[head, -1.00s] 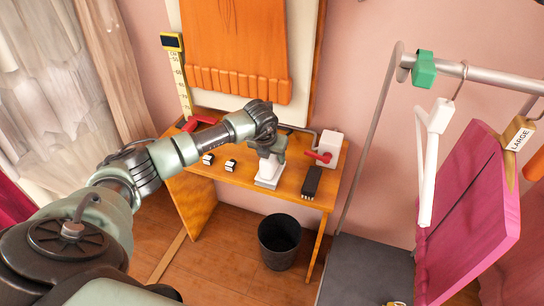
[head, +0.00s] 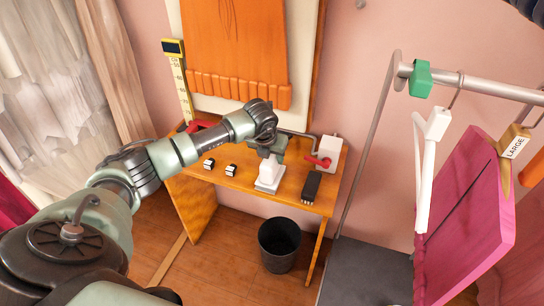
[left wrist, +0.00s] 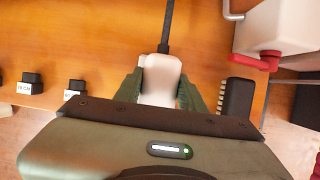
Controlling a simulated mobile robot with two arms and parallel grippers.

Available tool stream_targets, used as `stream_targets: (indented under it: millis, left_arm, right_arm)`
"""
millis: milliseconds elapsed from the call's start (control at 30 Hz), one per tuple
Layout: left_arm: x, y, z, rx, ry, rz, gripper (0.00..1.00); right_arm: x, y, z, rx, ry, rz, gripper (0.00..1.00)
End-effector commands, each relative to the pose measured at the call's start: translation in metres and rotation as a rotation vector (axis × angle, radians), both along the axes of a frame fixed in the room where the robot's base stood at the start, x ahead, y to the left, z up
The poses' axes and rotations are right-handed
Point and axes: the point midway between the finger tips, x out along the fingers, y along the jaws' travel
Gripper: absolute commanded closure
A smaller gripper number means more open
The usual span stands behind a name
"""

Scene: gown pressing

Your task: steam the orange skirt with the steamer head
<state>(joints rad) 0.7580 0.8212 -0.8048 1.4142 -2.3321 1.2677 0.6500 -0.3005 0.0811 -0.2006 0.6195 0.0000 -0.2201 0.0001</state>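The orange skirt (head: 235,50) hangs against a pale board at the back, its ruffled hem just above the wooden table. The white steamer head (head: 269,171) is upright on the table on a small pale base. It also shows in the left wrist view (left wrist: 161,78), with a dark hose running from its far end. My left gripper (head: 267,150) comes down over it from above. Its green fingers (left wrist: 160,92) lie along both sides of the steamer head with no clear gap. The fingertips are partly hidden. My right gripper is not in view.
The table (head: 240,178) also carries a white box with a red lever (head: 328,153), a black brush-like block (head: 311,185) and two small labelled blocks (head: 231,170). A black bin (head: 279,246) stands below. A clothes rail (head: 480,82) with pink garments stands at right.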

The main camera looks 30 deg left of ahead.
Motion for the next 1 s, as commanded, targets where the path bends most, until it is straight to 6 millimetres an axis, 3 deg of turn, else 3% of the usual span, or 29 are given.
stream_targets:
  millis: [433, 1000]
  left_arm:
    - [0.000, 0.000, 0.003, 0.000, -0.001, 0.000, 1.00]
    - [0.000, 0.000, 0.048, 0.000, -0.002, 0.000, 1.00]
  right_arm:
    - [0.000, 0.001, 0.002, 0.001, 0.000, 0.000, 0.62]
    - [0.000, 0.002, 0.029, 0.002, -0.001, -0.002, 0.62]
